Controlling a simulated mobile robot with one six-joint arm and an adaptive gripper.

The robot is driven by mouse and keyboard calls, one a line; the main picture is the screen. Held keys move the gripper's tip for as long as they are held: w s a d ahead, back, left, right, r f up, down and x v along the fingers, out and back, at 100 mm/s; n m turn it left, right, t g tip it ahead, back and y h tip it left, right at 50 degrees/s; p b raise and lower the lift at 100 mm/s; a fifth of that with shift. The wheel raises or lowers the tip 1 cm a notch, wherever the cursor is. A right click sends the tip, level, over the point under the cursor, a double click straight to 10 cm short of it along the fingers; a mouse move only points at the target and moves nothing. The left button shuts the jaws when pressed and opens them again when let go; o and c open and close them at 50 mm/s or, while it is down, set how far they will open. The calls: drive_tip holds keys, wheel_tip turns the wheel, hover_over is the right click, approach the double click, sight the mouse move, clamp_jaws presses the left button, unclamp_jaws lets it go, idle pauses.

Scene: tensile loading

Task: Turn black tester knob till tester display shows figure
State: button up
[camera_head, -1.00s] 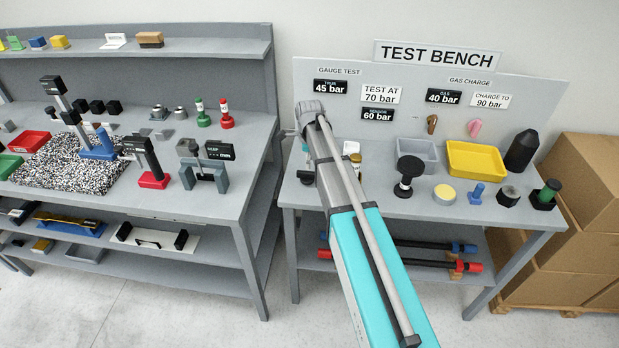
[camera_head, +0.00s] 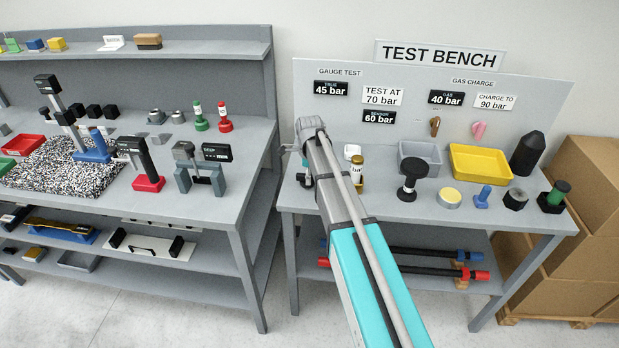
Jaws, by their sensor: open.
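On the right bench, a black round-topped knob on a post (camera_head: 411,178) stands upright right of my arm. The black true panel (camera_head: 331,88) reads 45 bar and the black sensor panel (camera_head: 379,117) reads 60 bar. The black gas panel (camera_head: 446,98) reads 40 bar. I cannot tell which of these belongs to the tester. My gripper (camera_head: 304,179) is at the bench's left end, mostly hidden behind my arm; only a dark part shows. It is open, left of the black knob and apart from it.
A small amber jar (camera_head: 357,172), grey tray (camera_head: 430,152), yellow tray (camera_head: 490,178), black cone-topped cylinder (camera_head: 527,154) and small parts crowd the right bench (camera_head: 330,260). Cardboard boxes (camera_head: 585,200) stand at right. A gap separates the left bench (camera_head: 215,207). Floor in front is clear.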

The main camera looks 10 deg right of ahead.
clamp_jaws()
idle(0.3)
drive_tip(key=shift+n, duration=0.4)
drive_tip(key=n, duration=0.4)
drive_tip(key=shift+w, duration=0.15)
drive_tip(key=n, duration=0.5)
drive_tip(key=shift+w, duration=0.15)
drive_tip(key=shift+n, duration=0.3)
